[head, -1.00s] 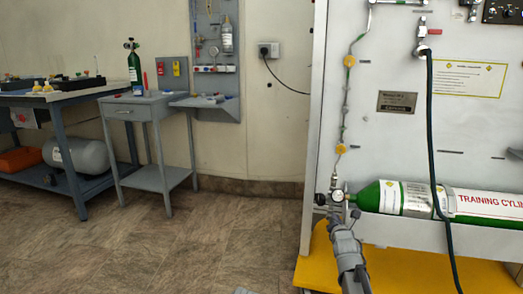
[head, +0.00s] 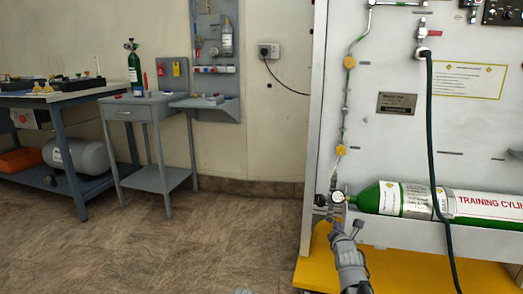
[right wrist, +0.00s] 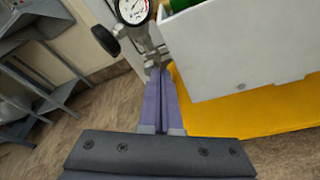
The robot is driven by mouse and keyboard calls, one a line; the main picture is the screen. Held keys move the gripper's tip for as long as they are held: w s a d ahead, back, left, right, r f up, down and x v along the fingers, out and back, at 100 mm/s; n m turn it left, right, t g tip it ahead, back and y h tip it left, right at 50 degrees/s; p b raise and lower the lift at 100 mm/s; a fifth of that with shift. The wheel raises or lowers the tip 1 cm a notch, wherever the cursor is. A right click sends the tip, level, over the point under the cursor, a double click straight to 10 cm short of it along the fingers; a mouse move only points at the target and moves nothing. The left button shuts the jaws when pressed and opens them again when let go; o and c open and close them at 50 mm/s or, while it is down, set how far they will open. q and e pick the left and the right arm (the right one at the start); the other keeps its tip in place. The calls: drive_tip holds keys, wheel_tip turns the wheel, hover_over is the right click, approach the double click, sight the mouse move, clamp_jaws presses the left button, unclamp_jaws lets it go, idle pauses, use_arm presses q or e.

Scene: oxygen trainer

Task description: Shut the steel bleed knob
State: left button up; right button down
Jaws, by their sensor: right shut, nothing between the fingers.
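The regulator on the training cylinder's neck carries a round white gauge (head: 338,196), which also shows in the right wrist view (right wrist: 134,9). Below the gauge, in the right wrist view, small steel fittings (right wrist: 152,60) show just past my fingertips; the bleed knob seems to be among them, but I cannot tell its setting. My right gripper (right wrist: 160,74) is shut and empty, its two fingers together. Its tips are close to the steel parts; I cannot tell if they touch. In the head view the right gripper (head: 343,229) is just below the gauge.
A black knob (right wrist: 105,40) sticks out left of the gauge. The green and white training cylinder (head: 420,200) lies along the white panel (head: 400,130). A dark hose (head: 430,130) hangs in front of it. A yellow base (head: 400,270) is below. The floor at left is open.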

sight(332, 217)
drive_tip(key=shift+s+a, duration=0.2)
drive_tip(key=shift+s, duration=0.5)
drive_tip(key=w+r+p, duration=0.1)
drive_tip(key=w, duration=0.5)
drive_tip(key=shift+w+a, duration=0.2)
idle(0.3)
drive_tip(key=shift+f+b, duration=0.25)
drive_tip(key=shift+b, duration=0.05)
idle(0.6)
drive_tip(key=shift+s+d+f, duration=0.1)
drive_tip(key=shift+d, duration=0.1)
drive_tip(key=shift+s+d+f+b, duration=0.1)
drive_tip(key=shift+d+f+b, duration=0.15)
drive_tip(key=shift+d+b, duration=0.1)
